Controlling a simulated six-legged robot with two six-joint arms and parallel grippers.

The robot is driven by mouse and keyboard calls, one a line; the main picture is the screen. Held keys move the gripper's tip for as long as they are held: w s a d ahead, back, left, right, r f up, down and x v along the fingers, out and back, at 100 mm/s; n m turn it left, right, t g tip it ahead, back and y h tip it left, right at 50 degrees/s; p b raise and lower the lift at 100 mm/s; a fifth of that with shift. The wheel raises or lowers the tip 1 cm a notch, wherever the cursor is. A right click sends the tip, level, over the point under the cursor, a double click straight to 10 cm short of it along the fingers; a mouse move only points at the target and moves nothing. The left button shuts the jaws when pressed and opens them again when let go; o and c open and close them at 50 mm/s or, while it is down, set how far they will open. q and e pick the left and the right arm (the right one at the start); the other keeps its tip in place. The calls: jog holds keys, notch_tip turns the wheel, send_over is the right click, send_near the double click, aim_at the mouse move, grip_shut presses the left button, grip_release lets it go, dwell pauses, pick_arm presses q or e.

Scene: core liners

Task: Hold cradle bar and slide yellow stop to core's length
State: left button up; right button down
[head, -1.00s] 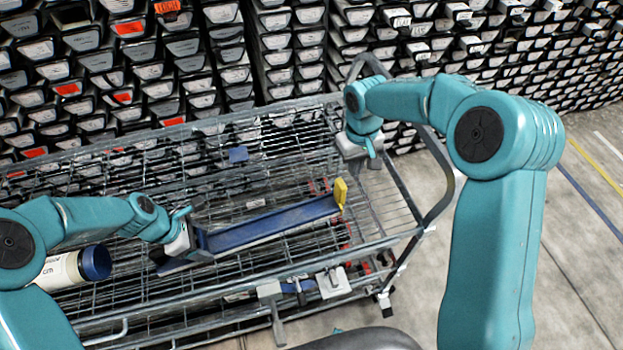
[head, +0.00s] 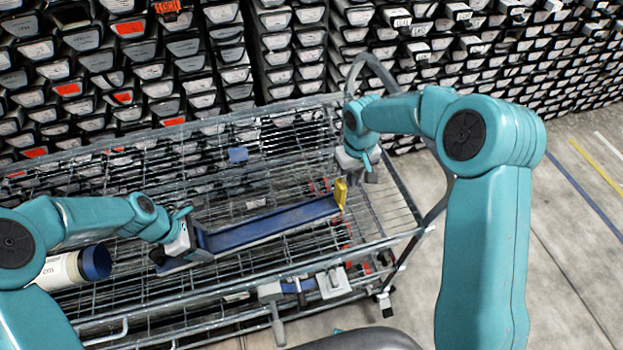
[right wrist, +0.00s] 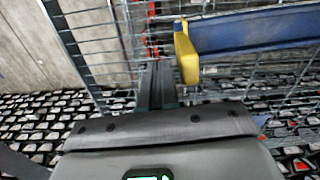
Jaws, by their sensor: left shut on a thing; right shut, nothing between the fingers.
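The blue cradle bar (head: 270,223) lies on the wire cart, sloping up to the right. The yellow stop (head: 341,194) stands upright at its right end. My left gripper (head: 176,256) is shut on the cradle bar near its left end. My right gripper (head: 366,174) is shut and empty, just beyond and right of the stop. In the right wrist view its closed fingers (right wrist: 157,84) are left of the yellow stop (right wrist: 186,55), with a narrow gap seeming to show between them. A white core tube with a dark blue cap (head: 96,262) lies at the left, partly hidden by my left arm.
The wire cart (head: 235,287) has raised rails and a curved handle at its right end. Racks of labelled trays (head: 210,75) stand close behind. Concrete floor (head: 560,270) is open at the right.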

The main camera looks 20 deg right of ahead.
aim_at(344, 184)
jog(key=shift+s+a+f, duration=0.1)
jog(key=shift+a+f, duration=0.35)
jog(key=shift+a, duration=0.3)
jog(key=shift+a+f, duration=0.45)
jog(key=shift+a, duration=0.45)
dwell(1.8)
jog(key=shift+a, duration=0.25)
jog(key=shift+d, duration=0.65)
jog(key=shift+r, duration=3.55)
